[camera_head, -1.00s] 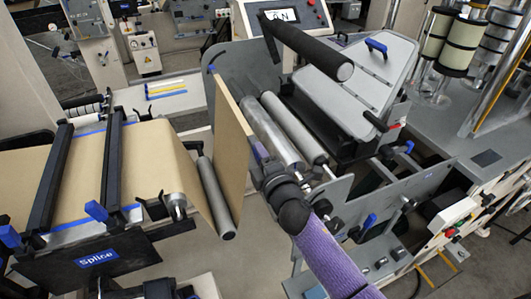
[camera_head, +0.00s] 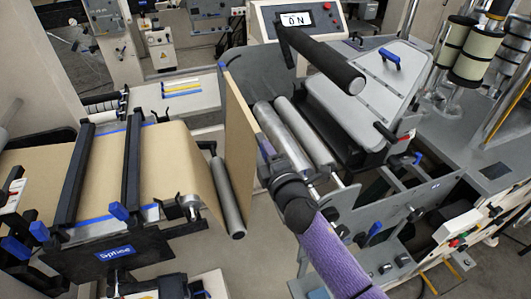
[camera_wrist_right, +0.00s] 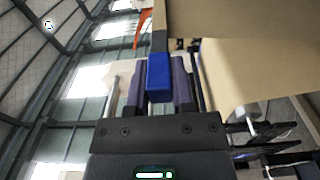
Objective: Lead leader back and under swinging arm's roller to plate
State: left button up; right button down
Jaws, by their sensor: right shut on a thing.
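The kraft leader (camera_head: 240,128) rises as a tall tan sheet to the left of the metal rollers. It runs up from near the lower grey roller (camera_head: 227,195), and the web (camera_head: 165,160) lies over the splice table at left. My right gripper (camera_head: 266,152) is beside the sheet's right face, its fingertips partly hidden. In the right wrist view its fingers (camera_wrist_right: 158,80) are closed around a blue tab (camera_wrist_right: 158,75) at the leader's edge. The swinging arm's black roller (camera_head: 335,65) stands above the metal rollers. My left gripper is not seen.
Two metal rollers (camera_head: 285,135) lie right of the sheet, between side plates. A grey plate with a blue handle (camera_head: 385,75) is beyond them at right. The splice table's black clamp bars (camera_head: 132,165) stand at left. A control panel (camera_head: 297,20) is at the back.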

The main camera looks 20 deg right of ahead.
jog(key=shift+r, duration=0.3)
pick_arm(q)
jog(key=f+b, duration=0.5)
jog(key=b, duration=0.1)
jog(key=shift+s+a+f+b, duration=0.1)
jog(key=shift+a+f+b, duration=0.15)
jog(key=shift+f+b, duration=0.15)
pick_arm(e)
jog(key=d, duration=2.6)
jog(key=shift+w, duration=0.4)
pick_arm(q)
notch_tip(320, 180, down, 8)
jog(key=b, duration=0.7)
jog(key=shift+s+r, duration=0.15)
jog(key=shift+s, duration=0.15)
pick_arm(e)
notch_tip(320, 180, down, 6)
jog(key=d, duration=0.2)
jog(key=shift+d, duration=0.3)
pick_arm(q)
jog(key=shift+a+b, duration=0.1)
jog(key=shift+b, duration=0.25)
pick_arm(e)
jog(key=shift+f, duration=0.15)
